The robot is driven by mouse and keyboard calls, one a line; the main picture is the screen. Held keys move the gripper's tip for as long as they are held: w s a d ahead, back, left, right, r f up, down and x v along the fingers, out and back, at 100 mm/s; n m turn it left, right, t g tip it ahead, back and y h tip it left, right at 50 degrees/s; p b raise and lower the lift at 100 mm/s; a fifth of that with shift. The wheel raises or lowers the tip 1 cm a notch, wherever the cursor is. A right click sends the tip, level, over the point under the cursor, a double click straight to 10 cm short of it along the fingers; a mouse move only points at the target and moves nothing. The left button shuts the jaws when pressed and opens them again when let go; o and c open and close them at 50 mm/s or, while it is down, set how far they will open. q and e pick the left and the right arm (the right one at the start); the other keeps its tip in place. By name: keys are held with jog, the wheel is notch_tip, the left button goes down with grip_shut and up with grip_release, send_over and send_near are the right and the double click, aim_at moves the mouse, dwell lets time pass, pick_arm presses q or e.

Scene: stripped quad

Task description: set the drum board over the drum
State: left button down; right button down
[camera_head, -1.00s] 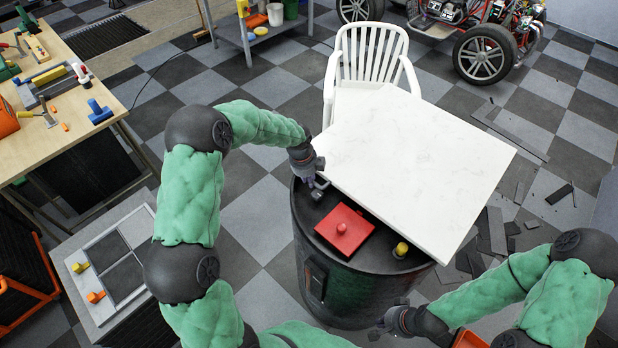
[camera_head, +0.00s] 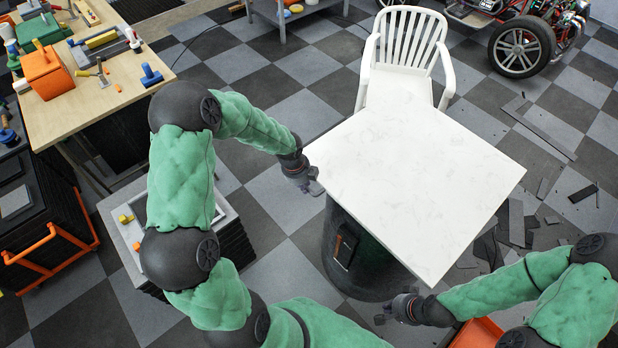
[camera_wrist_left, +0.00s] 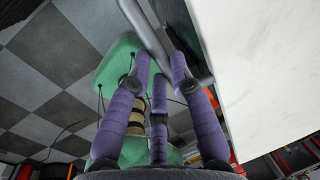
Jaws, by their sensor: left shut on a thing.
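The drum board (camera_head: 415,180) is a white, marbled square panel, lying over the black drum (camera_head: 352,265). It hides the drum's top; only the drum's front side and lower left show. The board's near right corner reaches past the drum. My left gripper (camera_head: 315,187) is at the board's left edge, shut on a grey bar there. In the left wrist view its purple fingers (camera_wrist_left: 160,85) close around this bar beside the white board (camera_wrist_left: 275,70). My right gripper (camera_head: 384,312) is empty, with its fingers apart, low beside the drum's right front.
A white chair (camera_head: 405,50) stands against the board's far side. A workbench with tools (camera_head: 85,95) is at the left, and a grey box (camera_head: 130,245) is left of the drum. An orange bin (camera_head: 478,333) is near my right arm. Dark scraps lie on the floor at right.

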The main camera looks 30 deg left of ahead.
pick_arm(q)
jog(key=shift+s, duration=0.15)
jog(key=shift+a, duration=0.1)
jog(key=c, duration=1.2)
grip_release()
jog(key=shift+s, duration=0.1)
jog(key=shift+o, duration=0.5)
jog(key=shift+s, duration=0.1)
jog(key=v, duration=1.2)
